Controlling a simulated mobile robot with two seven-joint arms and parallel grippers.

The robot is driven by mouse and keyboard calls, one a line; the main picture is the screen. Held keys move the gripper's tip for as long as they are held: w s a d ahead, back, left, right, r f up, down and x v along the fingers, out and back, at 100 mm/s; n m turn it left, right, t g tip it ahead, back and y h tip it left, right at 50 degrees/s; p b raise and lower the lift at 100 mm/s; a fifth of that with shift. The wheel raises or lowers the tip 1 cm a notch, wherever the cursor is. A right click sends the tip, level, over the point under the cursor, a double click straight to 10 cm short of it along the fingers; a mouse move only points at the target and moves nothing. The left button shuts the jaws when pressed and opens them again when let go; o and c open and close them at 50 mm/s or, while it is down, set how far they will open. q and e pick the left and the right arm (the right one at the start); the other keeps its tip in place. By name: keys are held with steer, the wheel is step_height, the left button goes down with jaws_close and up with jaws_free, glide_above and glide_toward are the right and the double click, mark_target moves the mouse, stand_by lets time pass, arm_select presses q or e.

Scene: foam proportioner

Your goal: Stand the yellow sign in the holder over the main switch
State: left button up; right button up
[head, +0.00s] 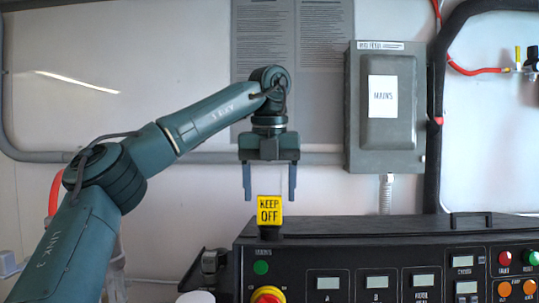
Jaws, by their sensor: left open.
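The yellow sign (270,209), lettered "KEEP OFF", stands upright at the top left of the black console. Its lower edge meets a small dark holder (270,233), and it looks seated there. The holder is above a red and yellow knob (268,295), which looks like the main switch and is cut off by the bottom of the picture. My left gripper (269,188) points down, open and empty, just above the sign. Its fingertips are near the level of the sign's top edge, one to each side, with gaps between. My right gripper is out of view.
The black console (350,250) has a green button (261,267), several displays and coloured buttons. A grey box labelled "MAINS" (405,130) hangs on the wall at right. A dark clamp-like part (208,268) sits at the console's left end.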

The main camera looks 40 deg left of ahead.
arm_select(q)
step_height(320, 180, up, 8)
steer(key=shift+s+d, duration=0.35)
steer(key=shift+s, duration=0.05)
steer(key=shift+f, duration=0.1)
stand_by(0.5)
